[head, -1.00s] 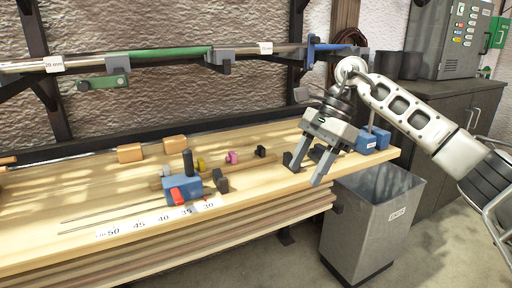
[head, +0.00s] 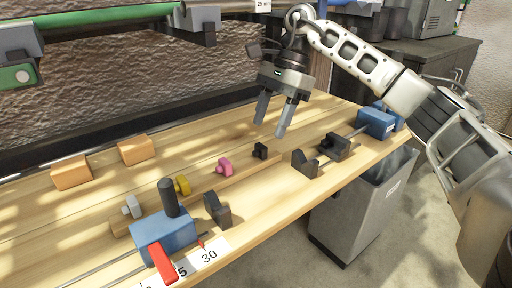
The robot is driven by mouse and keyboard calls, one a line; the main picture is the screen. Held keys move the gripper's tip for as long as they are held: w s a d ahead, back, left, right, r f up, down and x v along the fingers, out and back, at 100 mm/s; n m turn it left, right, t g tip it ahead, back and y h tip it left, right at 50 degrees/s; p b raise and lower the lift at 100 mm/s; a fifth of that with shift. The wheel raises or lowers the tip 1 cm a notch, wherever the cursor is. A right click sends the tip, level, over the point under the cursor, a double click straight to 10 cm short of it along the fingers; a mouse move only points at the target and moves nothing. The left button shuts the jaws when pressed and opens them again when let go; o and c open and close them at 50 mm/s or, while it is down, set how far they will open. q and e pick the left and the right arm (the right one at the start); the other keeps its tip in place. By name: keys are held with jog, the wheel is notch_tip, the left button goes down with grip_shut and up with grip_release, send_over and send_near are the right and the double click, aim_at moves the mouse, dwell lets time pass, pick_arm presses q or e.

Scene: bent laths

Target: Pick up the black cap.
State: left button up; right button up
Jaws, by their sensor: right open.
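The black cap (head: 261,151) is small and dark and sits at the right end of a wooden strip (head: 205,183). Pink (head: 224,166), yellow (head: 182,185) and pale grey (head: 131,207) caps sit along the same strip to its left. My right gripper (head: 270,126) is open and empty, its fingers pointing down. In the picture its fingertips are just above the black cap, apart from it. The cap shows in full between and below the fingers. My left gripper is not in view.
A blue block with a black post and red lever (head: 164,238) stands at the front left. Black notched blocks (head: 304,163) (head: 217,208) stand on the bench. Two orange wooden blocks (head: 136,150) lie at the back. A grey bin (head: 350,222) stands below the bench's right end.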

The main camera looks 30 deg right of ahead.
aim_at(260, 145)
jog(key=x, duration=0.4)
jog(key=shift+w, duration=0.1)
jog(key=shift+a+f, duration=0.2)
jog(key=shift+f, duration=0.3)
jog(key=c, duration=1)
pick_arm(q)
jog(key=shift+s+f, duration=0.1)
pick_arm(e)
jog(key=shift+c, duration=0.2)
jog(key=shift+r, duration=0.2)
